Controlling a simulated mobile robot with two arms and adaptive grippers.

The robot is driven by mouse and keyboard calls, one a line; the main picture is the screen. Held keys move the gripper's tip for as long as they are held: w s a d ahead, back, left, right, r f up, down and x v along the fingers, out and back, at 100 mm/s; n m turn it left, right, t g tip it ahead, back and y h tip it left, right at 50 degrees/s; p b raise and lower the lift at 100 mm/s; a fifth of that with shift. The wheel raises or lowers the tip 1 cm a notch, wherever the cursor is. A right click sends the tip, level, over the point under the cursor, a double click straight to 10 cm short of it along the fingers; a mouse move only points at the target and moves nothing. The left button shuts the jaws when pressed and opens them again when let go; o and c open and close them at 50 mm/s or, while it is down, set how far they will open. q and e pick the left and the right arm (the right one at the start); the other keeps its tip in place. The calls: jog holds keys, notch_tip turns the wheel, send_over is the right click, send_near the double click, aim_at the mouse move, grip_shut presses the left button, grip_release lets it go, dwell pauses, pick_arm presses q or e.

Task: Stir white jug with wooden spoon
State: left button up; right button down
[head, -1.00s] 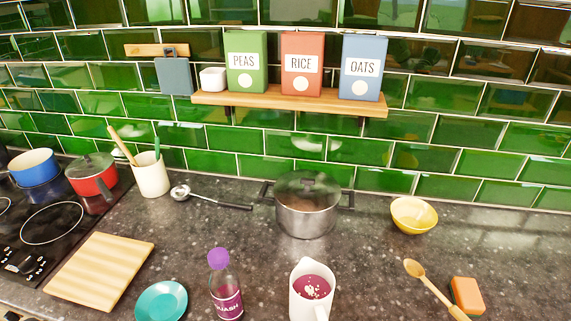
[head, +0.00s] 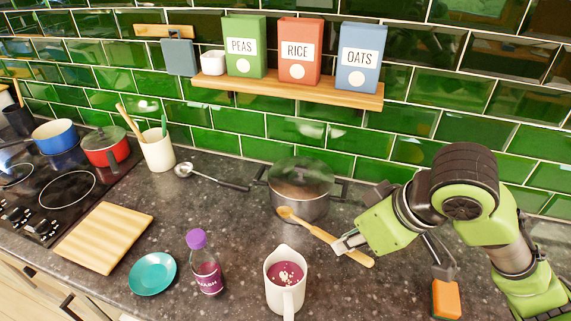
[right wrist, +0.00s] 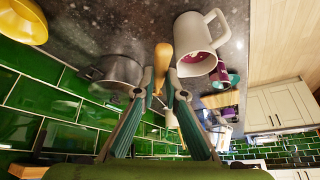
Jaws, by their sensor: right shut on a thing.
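The white jug (head: 286,296) stands upright on the counter, with purple liquid and pale bits inside. It also shows in the right wrist view (right wrist: 195,42). The wooden spoon (head: 322,234) is in my right gripper (head: 346,243), which is shut on its handle. The spoon's bowl points up-left in the head view, in front of the metal pot and apart from the jug. The right wrist view shows the wooden spoon (right wrist: 163,60) between the two fingertips (right wrist: 160,82). My left gripper is in neither view.
A squash bottle (head: 207,268) and teal plate (head: 152,274) stand left of the jug. The lidded metal pot (head: 301,198) is behind it. An orange sponge (head: 446,300) is at right, partly behind my arm. A yellow bowl (right wrist: 22,20) shows in the right wrist view.

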jog(key=s+a+r+m+g+y+p, duration=0.1)
jog(key=a+r+m+g+p, duration=0.35)
jog(key=r+m, duration=0.4)
jog(key=s+a+r+m+g+y+p, duration=0.1)
jog(key=s+a+r+m+g+p, duration=0.15)
jog(key=a+r+m+p, duration=0.5)
notch_tip(320, 180, down, 15)
jog(key=w+d+b, duration=0.1)
jog(key=b, duration=0.1)
jog(key=shift+f, duration=0.15)
dwell(1.6)
